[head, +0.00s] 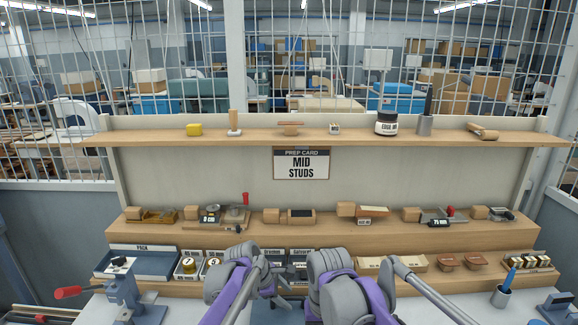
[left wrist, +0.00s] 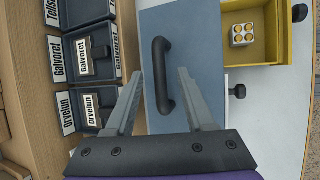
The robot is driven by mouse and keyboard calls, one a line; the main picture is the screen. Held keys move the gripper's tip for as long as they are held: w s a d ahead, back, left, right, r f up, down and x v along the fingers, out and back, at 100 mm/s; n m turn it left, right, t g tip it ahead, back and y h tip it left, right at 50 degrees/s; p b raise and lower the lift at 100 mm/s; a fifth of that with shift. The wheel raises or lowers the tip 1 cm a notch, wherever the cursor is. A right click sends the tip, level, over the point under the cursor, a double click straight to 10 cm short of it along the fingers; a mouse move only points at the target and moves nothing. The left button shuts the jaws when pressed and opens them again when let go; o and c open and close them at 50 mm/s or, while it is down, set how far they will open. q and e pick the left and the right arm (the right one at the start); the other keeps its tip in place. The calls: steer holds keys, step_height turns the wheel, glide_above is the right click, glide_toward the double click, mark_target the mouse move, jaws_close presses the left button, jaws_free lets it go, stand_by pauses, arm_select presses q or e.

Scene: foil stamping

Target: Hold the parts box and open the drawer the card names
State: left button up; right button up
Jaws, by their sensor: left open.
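The prep card (head: 301,163) on the back board reads "MID STUDS". In the left wrist view the parts box shows a blue-grey top (left wrist: 200,40) with a dark bar handle (left wrist: 163,75). A yellow drawer (left wrist: 275,50) stands out at its right side, holding a white block with orange round studs (left wrist: 243,34). My left gripper (left wrist: 160,74) is open, one finger on each side of the handle; I cannot tell whether they touch it. In the head view my arms cover most of the box area. My right gripper does not show.
Labelled dark bins (left wrist: 90,60) stand close left of the box. Dark knobs (left wrist: 237,91) stick out at the right. The shelf (head: 350,137) carries small items.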

arm_select(q)
steer(key=v, duration=1)
steer(key=s+a+m+y, duration=0.1)
steer(key=s+a+m, duration=0.15)
steer(key=s, duration=0.25)
steer(key=s+a+m+t+y, duration=0.1)
steer(key=s+a+m, duration=0.15)
steer(key=s, duration=0.35)
steer(key=s+a+m+y, duration=0.1)
steer(key=s+m, duration=0.2)
steer(key=s, duration=0.2)
steer(key=s+a+f+m+y, duration=0.1)
steer(key=s+a+f+m, duration=0.2)
steer(key=s, duration=0.5)
steer(key=s+a+f+m+t+y, duration=0.1)
steer(key=s+a+f+m, duration=0.2)
steer(key=s+f+m, duration=0.3)
steer(key=s+f, duration=0.1)
steer(key=s, duration=0.2)
steer(key=shift+a+f, duration=0.2)
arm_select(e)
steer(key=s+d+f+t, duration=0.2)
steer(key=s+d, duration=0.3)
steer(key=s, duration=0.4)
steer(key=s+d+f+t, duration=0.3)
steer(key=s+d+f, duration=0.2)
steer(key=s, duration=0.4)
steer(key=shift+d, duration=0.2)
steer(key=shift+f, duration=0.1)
